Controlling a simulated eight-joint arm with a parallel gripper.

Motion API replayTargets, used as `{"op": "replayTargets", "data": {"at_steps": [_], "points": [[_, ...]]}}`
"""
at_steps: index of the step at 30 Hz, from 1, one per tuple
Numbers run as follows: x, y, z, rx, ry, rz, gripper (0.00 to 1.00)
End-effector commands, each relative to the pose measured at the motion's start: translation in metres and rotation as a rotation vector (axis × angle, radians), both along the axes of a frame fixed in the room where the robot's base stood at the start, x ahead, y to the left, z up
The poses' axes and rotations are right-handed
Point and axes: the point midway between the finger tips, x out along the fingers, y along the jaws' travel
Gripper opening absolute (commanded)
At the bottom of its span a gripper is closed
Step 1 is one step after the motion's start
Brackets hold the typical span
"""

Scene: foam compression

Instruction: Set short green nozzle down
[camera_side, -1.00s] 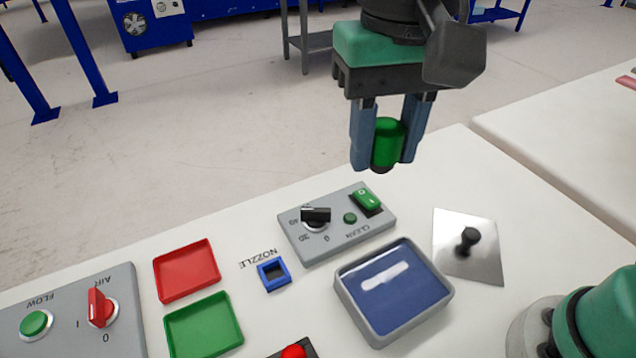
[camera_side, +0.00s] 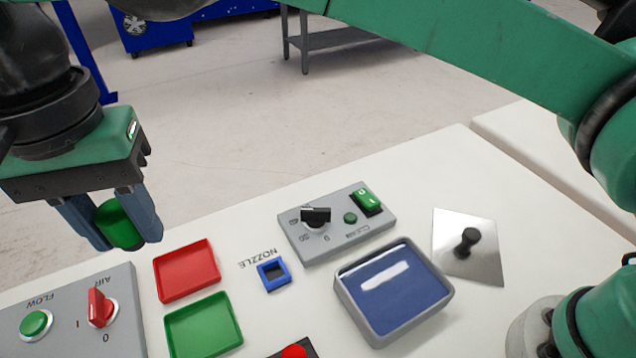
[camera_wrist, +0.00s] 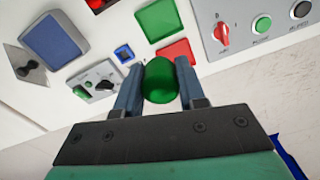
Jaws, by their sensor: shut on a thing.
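The short green nozzle (camera_side: 120,224) is held between the two blue-grey fingers of my gripper (camera_side: 112,228), which is shut on it. In the side view it hangs in the air at the left, above and behind the FLOW/AIR panel and left of the red tray. In the wrist view the nozzle (camera_wrist: 159,82) sits between my gripper's fingers (camera_wrist: 158,85). The blue square NOZZLE holder (camera_side: 273,273) on the table is empty. An empty red tray (camera_side: 186,271) and an empty green tray (camera_side: 203,326) lie left of the holder.
The grey FLOW/AIR panel (camera_side: 62,322) has a green button and red knob. The CLEAN panel (camera_side: 337,223) stands behind the holder. A grey-rimmed blue basin (camera_side: 438,310) and a metal plate with a black knob (camera_side: 490,262) lie to the right. A red button shows at the front edge.

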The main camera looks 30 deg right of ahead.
Motion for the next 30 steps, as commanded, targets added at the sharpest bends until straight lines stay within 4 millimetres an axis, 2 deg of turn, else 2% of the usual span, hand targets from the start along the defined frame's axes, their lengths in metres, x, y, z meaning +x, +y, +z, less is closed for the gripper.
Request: {"op": "replayTargets", "data": {"at_steps": [8, 18, 25, 30], "points": [[0.0, -0.001, -0.051, 0.0, 0.0, 0.0, 0.0], [0.0, -0.001, -0.137, 0.0, 0.0, 0.001, 0.0], [0.0, -0.001, -0.16, 0.0, 0.0, 0.001, 0.0], [0.0, -0.001, -0.186, 0.0, 0.0, 0.001, 0.0]]}}
